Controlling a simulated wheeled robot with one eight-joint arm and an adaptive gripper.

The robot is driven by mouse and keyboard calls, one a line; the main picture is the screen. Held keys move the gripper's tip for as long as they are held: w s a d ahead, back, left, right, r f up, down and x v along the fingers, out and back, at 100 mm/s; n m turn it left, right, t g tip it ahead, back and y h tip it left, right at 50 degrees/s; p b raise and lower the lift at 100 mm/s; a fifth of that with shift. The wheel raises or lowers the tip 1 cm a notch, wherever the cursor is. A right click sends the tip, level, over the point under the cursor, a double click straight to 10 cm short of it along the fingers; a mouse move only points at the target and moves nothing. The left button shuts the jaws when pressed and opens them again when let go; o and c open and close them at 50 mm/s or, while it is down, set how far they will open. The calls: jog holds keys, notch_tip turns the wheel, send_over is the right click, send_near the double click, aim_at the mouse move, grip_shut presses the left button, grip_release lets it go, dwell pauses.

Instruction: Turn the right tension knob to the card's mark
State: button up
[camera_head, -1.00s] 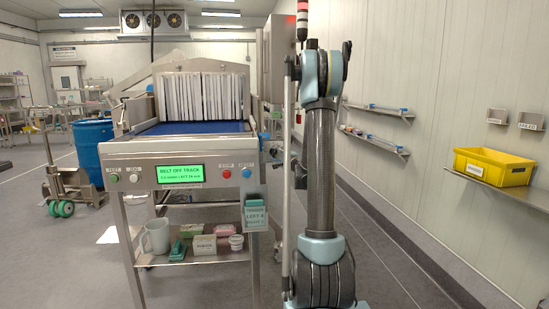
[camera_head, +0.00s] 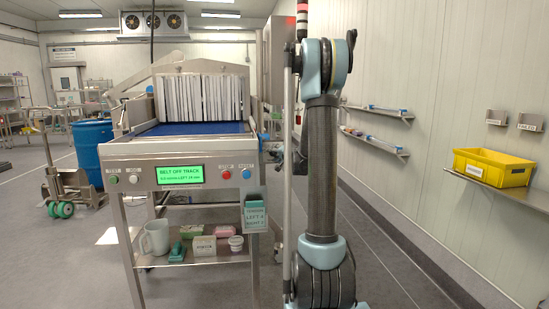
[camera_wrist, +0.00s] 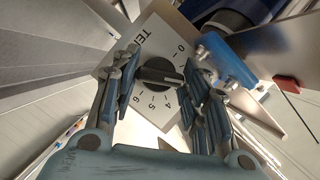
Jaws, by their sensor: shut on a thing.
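The right tension knob (camera_wrist: 158,74) is black and sits on a pale dial plate (camera_wrist: 148,40) in the wrist view. The plate shows part of a word starting "TE" and the numerals 0, 4, 5 and 6; other numerals are hidden by a finger. My gripper (camera_wrist: 161,76) is shut on the knob, one finger on each side. I cannot tell which numeral the knob points to. In the head view the tension card (camera_head: 255,217) hangs at the machine's right front; "LEFT 4" reads, the line below is too small. The knob is hidden there.
The conveyor's green display (camera_head: 180,174) reads "BELT OFF TRACK". A red button (camera_head: 226,174) and a blue button (camera_head: 246,173) are beside it. A blue bracket (camera_wrist: 225,60) lies close to the right finger. A yellow bin (camera_head: 490,167) stands on the wall shelf.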

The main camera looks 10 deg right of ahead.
jog(key=shift+s+f, duration=0.1)
dwell(0.3)
jog(key=o, duration=1)
jog(key=shift+o, duration=0.2)
jog(key=v, duration=1.1)
jog(key=shift+s+d, duration=0.15)
jog(key=shift+s, duration=0.2)
